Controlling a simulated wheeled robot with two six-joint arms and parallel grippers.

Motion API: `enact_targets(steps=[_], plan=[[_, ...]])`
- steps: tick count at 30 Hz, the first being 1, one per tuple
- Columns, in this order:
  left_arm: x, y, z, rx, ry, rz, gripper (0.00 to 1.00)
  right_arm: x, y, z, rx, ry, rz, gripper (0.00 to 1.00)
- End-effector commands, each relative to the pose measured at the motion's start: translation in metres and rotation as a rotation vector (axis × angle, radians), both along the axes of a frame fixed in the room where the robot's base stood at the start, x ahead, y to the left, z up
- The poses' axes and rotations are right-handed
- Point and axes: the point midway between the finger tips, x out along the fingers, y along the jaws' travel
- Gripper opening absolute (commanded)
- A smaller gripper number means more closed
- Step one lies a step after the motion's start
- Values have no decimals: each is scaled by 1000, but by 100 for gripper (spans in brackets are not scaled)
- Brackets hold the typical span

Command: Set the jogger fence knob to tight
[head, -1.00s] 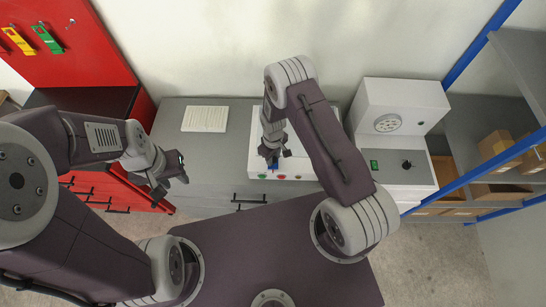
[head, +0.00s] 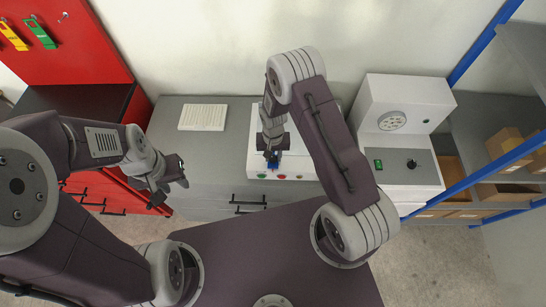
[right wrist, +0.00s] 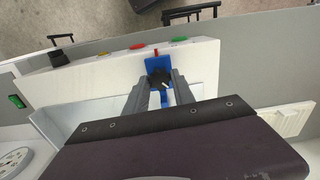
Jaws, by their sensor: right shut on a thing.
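A black knob (right wrist: 160,80) with a small white mark sits on a blue bracket (right wrist: 157,64) at the front of a white machine (right wrist: 110,62). In the right wrist view the fingers of my right gripper (right wrist: 160,84) close around the knob from both sides. In the head view my right gripper (head: 272,154) is over the blue bracket (head: 273,165), and its fingers largely hide the knob. I cannot read any label for its setting. My left gripper (head: 172,183) is empty with its fingers apart, left of the machine, in front of the grey cabinet.
A white cabinet (head: 405,105) with another black knob (head: 411,164) stands right. A white pad (head: 203,117) lies on the grey counter (head: 222,150).

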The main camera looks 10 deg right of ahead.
Motion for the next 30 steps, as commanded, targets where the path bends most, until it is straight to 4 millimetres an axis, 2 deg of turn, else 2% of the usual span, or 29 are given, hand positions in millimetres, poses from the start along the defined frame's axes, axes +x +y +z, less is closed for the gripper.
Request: enact_targets(steps=[18,30], plan=[[0,0,-22,0,0,0,36,0,0,-1,-1,1,-539,0],[0,0,-27,0,0,0,36,-1,0,0,-1,1,-718,0]])
